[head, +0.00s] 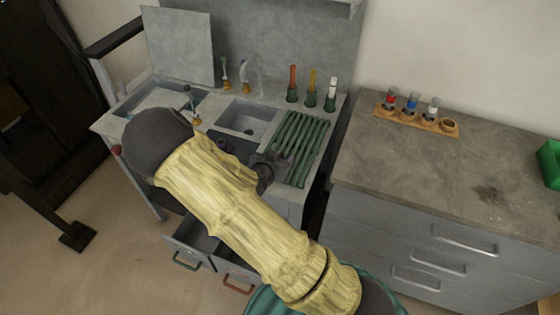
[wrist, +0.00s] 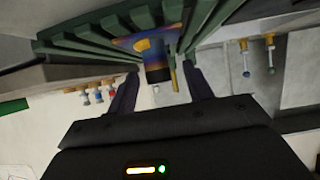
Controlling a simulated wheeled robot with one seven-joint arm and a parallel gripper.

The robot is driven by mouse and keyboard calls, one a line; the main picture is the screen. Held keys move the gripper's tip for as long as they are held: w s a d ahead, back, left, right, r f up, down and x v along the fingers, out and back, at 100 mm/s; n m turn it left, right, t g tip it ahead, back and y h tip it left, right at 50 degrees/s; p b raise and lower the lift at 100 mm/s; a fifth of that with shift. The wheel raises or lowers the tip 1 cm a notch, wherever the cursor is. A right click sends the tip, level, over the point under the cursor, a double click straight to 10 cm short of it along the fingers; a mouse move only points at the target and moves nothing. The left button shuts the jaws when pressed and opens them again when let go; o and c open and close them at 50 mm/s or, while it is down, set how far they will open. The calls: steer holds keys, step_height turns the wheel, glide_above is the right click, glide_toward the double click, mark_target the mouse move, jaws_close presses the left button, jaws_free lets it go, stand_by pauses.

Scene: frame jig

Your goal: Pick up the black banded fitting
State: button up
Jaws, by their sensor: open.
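A wooden rack (head: 417,120) on the right-hand counter holds upright pale fittings with coloured bands: red (head: 392,97), blue (head: 411,103), and one with a dark band (head: 432,109), which looks like the black banded fitting. The rack's right-hand hole looks empty. My gripper (head: 282,160) is over the green slatted rack by the sink, well left of the fittings. In the wrist view my gripper (wrist: 162,82) has its fingers apart. A dark block, a yellow stick and a blue-orange patch show beyond them; whether anything lies between them is unclear. The wooden rack shows small at left.
Green cups with an orange, a yellow and a white-topped item (head: 331,94) stand behind the slatted rack (head: 304,140). A sink basin (head: 247,118) and taps are to its left. The grey counter (head: 450,170) is mostly clear; a green bin (head: 549,163) stands at its right edge. A drawer is open below.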

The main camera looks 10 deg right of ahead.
mark_target(281, 155)
steer(key=shift+x, duration=0.8)
jaws_close()
step_height(281, 155, up, 10)
steer(key=shift+r+p, duration=0.1)
steer(key=shift+p, duration=0.3)
stand_by(0.4)
